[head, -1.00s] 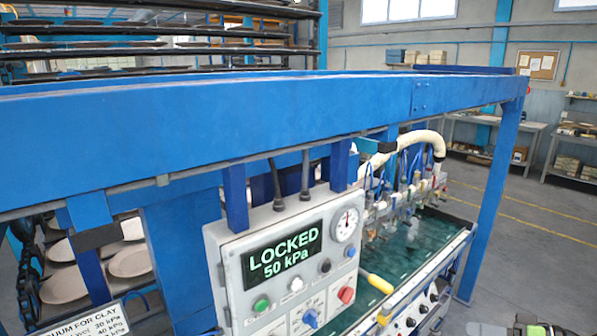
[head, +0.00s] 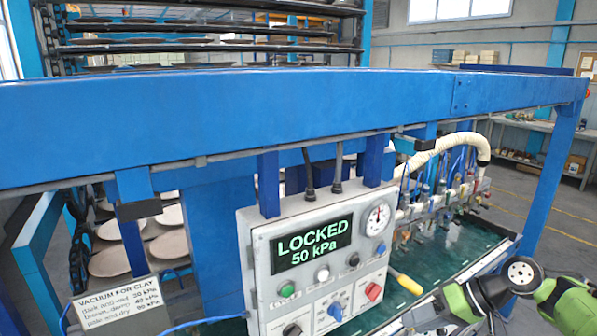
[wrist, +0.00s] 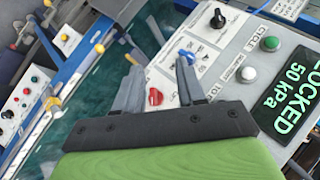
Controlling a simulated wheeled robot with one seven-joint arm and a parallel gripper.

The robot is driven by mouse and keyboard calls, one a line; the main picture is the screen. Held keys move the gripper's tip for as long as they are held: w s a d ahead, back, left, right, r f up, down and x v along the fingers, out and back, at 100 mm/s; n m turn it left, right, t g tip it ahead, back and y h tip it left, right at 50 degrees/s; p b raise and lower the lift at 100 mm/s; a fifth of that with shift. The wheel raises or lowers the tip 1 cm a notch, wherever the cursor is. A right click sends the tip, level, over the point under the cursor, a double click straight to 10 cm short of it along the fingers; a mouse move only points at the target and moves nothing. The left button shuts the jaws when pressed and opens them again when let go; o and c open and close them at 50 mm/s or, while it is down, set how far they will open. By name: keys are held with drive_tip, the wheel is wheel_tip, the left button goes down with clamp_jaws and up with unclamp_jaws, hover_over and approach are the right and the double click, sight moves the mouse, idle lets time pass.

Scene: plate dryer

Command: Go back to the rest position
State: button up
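My gripper (wrist: 158,66) shows in the wrist view with its two grey fingers apart and nothing between them. It is over the control panel (head: 262,285), whose knobs and labels appear beyond the fingers. In the head view my green and grey arm reaches in at the lower right, in front of the dryer and to the right of the panel; the fingertips are not clear there. The panel display (head: 312,247) reads LOCKED, 50 kPa, and it also shows sideways in the wrist view (wrist: 290,95). The red knob (head: 374,291) and blue knob (head: 335,311) are visible.
A blue beam (head: 250,110) crosses above the panel. A row of suction fittings (head: 440,200) hangs over the green bed (head: 400,262). A yellow handle (head: 405,283) sticks out right of the panel. Racks with plates (head: 175,215) stand behind. Open floor lies at the right.

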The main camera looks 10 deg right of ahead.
drive_tip(key=s+a+r+g+h+b, duration=0.1)
drive_tip(key=s+a+h, duration=0.15)
drive_tip(key=a, duration=0.65)
drive_tip(key=s+a+g+h+b, duration=0.1)
drive_tip(key=s+a+h, duration=0.15)
drive_tip(key=a, duration=0.55)
drive_tip(key=s+a+t+h+b, duration=0.1)
drive_tip(key=s+a+t+h, duration=0.1)
drive_tip(key=s, duration=1.2)
drive_tip(key=shift+f+n+t+h, duration=0.15)
drive_tip(key=shift+n+t+h, duration=0.15)
drive_tip(key=shift+t+h, duration=0.25)
drive_tip(key=shift+s, duration=0.1)
